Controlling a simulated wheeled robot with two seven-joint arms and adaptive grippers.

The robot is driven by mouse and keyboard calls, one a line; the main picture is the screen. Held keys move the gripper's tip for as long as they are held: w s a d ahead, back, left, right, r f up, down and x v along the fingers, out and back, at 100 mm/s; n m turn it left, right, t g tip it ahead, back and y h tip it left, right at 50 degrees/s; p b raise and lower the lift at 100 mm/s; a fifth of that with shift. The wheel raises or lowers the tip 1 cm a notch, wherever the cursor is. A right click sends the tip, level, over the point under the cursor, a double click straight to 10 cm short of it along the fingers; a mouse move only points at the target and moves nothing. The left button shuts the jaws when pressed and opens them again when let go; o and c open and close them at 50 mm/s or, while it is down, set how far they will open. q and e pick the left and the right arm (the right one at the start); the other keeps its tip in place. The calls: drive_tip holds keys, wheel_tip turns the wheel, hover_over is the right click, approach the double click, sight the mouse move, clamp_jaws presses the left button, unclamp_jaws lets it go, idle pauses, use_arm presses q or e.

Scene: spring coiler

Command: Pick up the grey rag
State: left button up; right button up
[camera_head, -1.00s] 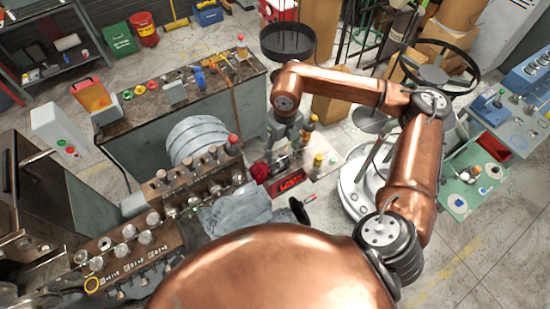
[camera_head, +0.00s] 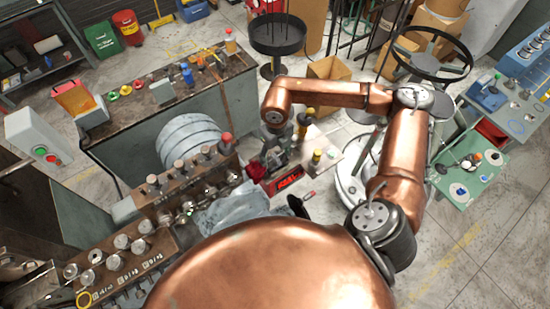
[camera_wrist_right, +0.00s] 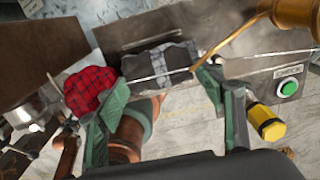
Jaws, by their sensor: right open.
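The grey rag (camera_wrist_right: 152,68) looks like a dark, crumpled cloth with grey bands in the right wrist view. It lies on a pale, worn surface just ahead of my right gripper, roughly in line with the gap between the fingers. My right gripper (camera_wrist_right: 165,80) is open with green-grey fingers apart, and nothing is visibly held. In the head view my right gripper (camera_head: 275,158) points down over the bench end, beside the red-and-black box (camera_head: 289,180). The grey rag cannot be made out there. My left gripper is not seen.
A red checked rag (camera_wrist_right: 90,90) lies close to the left finger in the wrist view. A yellow cylinder (camera_wrist_right: 266,122) and a green button (camera_wrist_right: 289,87) are to the right. A thin rod crosses above the fingers. A pale grey sheet (camera_head: 235,207) lies on the machine.

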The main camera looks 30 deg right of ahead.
drive_tip(key=shift+f, duration=1.15)
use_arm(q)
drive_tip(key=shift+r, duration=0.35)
use_arm(e)
drive_tip(key=shift+c, duration=0.7)
drive_tip(key=c, duration=0.5)
drive_tip(key=shift+r, duration=0.1)
drive_tip(key=shift+r+b, duration=0.4)
drive_tip(key=shift+r, duration=0.15)
use_arm(q)
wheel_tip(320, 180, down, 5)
drive_tip(key=b, duration=0.4)
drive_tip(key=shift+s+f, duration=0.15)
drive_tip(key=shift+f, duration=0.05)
use_arm(e)
drive_tip(key=s+a+r, duration=0.2)
drive_tip(key=s+r, duration=0.9)
drive_tip(key=s, duration=0.3)
drive_tip(key=shift+r, duration=0.4)
